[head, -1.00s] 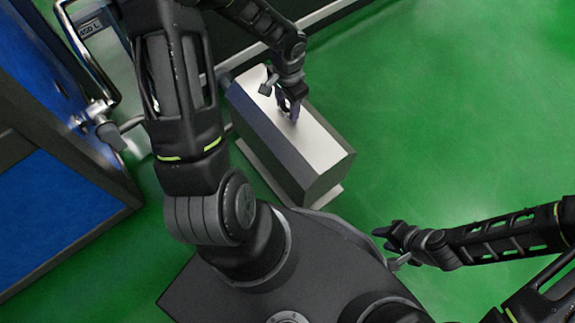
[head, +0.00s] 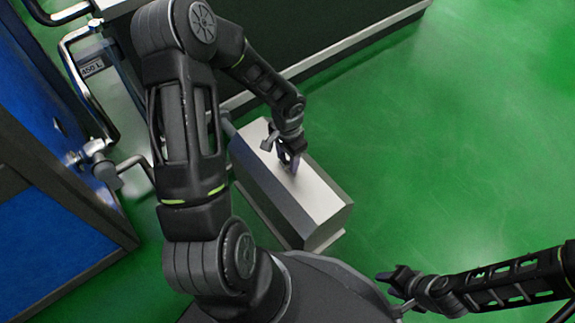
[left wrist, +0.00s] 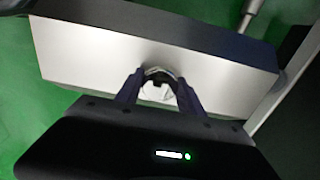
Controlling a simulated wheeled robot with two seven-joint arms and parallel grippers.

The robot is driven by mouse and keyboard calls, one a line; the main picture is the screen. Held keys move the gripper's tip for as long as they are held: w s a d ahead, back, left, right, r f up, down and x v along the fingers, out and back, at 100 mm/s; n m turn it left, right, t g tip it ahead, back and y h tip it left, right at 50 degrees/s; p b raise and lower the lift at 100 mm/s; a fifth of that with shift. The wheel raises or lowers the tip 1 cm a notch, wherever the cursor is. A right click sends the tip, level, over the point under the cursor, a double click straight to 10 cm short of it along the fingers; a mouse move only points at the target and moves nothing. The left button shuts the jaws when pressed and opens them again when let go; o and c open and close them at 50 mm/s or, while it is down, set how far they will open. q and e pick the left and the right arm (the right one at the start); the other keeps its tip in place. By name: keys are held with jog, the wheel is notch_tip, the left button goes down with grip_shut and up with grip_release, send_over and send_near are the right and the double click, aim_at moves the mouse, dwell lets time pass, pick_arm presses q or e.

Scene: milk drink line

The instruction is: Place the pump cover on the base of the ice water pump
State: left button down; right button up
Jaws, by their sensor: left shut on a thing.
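The pump cover (head: 318,196) is a long grey metal box with sloped sides and a pale flat top. It shows in the middle of the head view and across the left wrist view (left wrist: 90,55). My left gripper (head: 291,168) is shut on the small handle on its top; the fingers close around the handle in the left wrist view (left wrist: 160,80). A pale flat strip of the base (head: 325,242) shows below the cover's lower edge. I cannot tell whether the cover touches it. My right gripper (head: 388,277) is away from the cover, and its finger gap is unclear.
A blue cabinet (head: 65,215) stands at the left, with pipes and a valve (head: 97,160) beside it. A dark machine wall (head: 310,40) with a light bottom rail runs behind the cover. The green floor (head: 460,140) at the right is clear.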

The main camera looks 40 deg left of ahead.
pick_arm(q)
jog(key=shift+f+b, duration=0.85)
jog(key=shift+f, duration=1)
jog(key=shift+f, duration=0.1)
jog(key=c, duration=0.7)
grip_release()
notch_tip(320, 180, up, 11)
jog(key=p, duration=0.5)
jog(key=shift+r, duration=0.6)
